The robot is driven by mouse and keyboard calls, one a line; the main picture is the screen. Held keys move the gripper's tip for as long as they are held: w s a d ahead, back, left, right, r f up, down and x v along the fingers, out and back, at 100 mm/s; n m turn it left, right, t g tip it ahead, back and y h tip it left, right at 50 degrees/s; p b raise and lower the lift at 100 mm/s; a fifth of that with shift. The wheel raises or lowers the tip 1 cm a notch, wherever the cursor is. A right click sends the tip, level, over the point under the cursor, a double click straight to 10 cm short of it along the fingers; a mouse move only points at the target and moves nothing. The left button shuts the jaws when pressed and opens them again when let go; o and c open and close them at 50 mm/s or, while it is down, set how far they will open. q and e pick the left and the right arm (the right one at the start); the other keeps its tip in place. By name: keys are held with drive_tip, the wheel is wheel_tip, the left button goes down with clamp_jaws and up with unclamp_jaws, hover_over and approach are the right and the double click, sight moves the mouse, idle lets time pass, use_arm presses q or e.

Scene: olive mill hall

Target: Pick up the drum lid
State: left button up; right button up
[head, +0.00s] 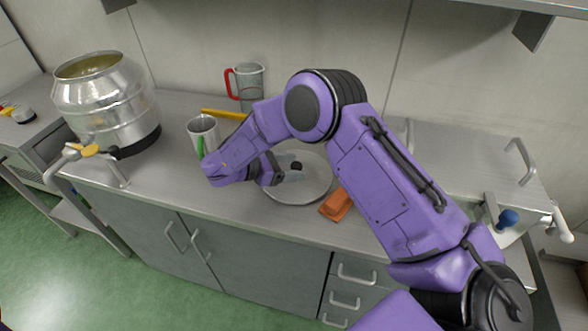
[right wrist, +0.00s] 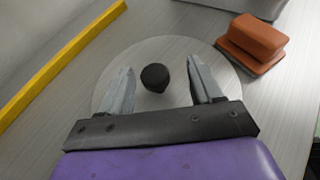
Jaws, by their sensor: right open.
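The drum lid (head: 312,186) is a round, pale, translucent disc with a dark round knob at its centre. It lies flat on the steel counter. In the right wrist view the lid (right wrist: 150,55) fills the middle, and its black knob (right wrist: 155,77) stands between and slightly beyond my two fingers. My right gripper (right wrist: 163,88) is open, with a finger on each side of the knob and a gap to both. In the head view my right gripper (head: 285,172) is over the lid and partly hides it. My left gripper is not in view.
An orange block-shaped item (head: 336,204) lies close by the lid's right edge. A large steel drum (head: 105,100) stands far left.

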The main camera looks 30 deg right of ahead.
drive_tip(key=shift+w+d+f, duration=0.7)
drive_tip(key=shift+w+f, duration=0.15)
drive_tip(key=shift+f, duration=0.05)
drive_tip(key=shift+s+r, duration=0.2)
drive_tip(key=shift+s, duration=0.1)
drive_tip(key=shift+c, duration=0.9)
drive_tip(key=shift+s+a+r, duration=0.1)
drive_tip(key=shift+s+r, duration=0.05)
drive_tip(key=shift+s, duration=0.05)
drive_tip(key=c, duration=0.5)
clamp_jaws()
drive_tip(key=shift+w, duration=0.15)
